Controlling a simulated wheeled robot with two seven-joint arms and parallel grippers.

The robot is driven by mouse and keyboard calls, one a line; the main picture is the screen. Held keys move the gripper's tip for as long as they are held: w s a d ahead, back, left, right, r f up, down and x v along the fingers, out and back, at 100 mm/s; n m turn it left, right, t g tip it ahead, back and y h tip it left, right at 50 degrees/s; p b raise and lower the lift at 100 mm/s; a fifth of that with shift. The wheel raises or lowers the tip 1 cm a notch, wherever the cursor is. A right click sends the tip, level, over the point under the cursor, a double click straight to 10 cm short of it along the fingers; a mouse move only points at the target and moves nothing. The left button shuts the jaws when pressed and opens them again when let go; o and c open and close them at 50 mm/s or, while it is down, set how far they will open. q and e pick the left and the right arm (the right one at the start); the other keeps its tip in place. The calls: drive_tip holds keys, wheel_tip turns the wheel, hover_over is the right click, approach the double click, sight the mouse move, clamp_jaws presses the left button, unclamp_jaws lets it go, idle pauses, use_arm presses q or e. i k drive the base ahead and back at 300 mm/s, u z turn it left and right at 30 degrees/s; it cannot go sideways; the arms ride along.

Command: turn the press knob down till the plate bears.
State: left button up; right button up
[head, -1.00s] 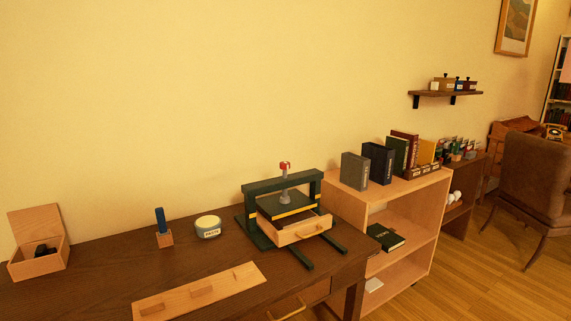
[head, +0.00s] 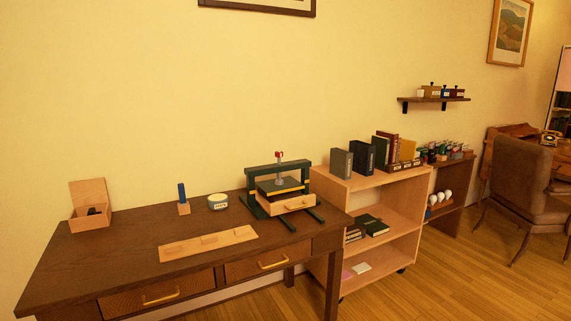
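The dark green press (head: 278,188) stands at the right end of the brown desk (head: 110,257). Its knob is the small red-topped piece (head: 279,156) on the screw above the crossbar. A dark plate (head: 279,186) with a yellow edge hangs under the screw. A light wooden drawer-like box (head: 287,204) with a handle sits below the plate. Whether the plate touches what is under it is too small to tell. Neither of my grippers shows in the head view.
A wooden board (head: 208,243), a round labelled tin (head: 218,202), a blue upright piece (head: 183,198) and an open wooden box (head: 90,215) are on the desk. A bookshelf (head: 375,186) stands close right of the press. Floor (head: 440,285) is clear at lower right.

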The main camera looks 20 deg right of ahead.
sight(278, 155)
drive_tip(key=z, duration=1.45)
drive_tip(key=i, duration=1.15)
drive_tip(key=z, duration=0.1)
